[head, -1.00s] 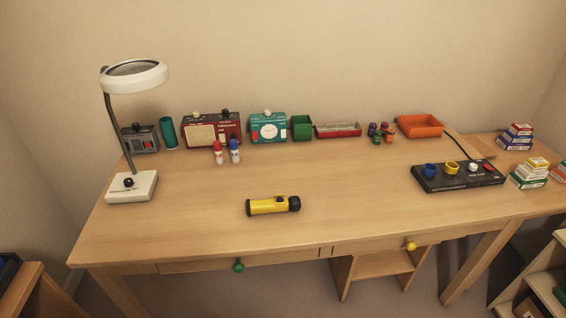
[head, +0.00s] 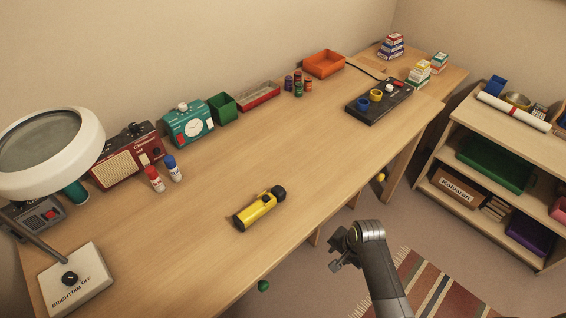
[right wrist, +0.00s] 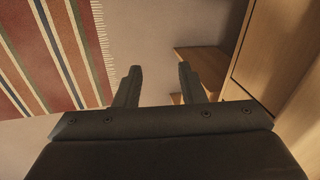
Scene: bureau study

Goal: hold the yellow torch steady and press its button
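The yellow torch (head: 257,210) lies on its side on the desk near the front edge, with black ends. A dark button shows on its upper side, and the torch is untouched. My right gripper (head: 338,257) hangs in front of the desk, to the right of the torch and apart from it. In the right wrist view my right gripper (right wrist: 160,75) has its two fingers spread, with nothing between them. The torch is not in the right wrist view. My left gripper is in neither view.
A magnifier lamp (head: 90,285) stands at the desk's left. The desk (head: 290,145) is clear around the torch. A shelf unit (head: 470,150) stands right.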

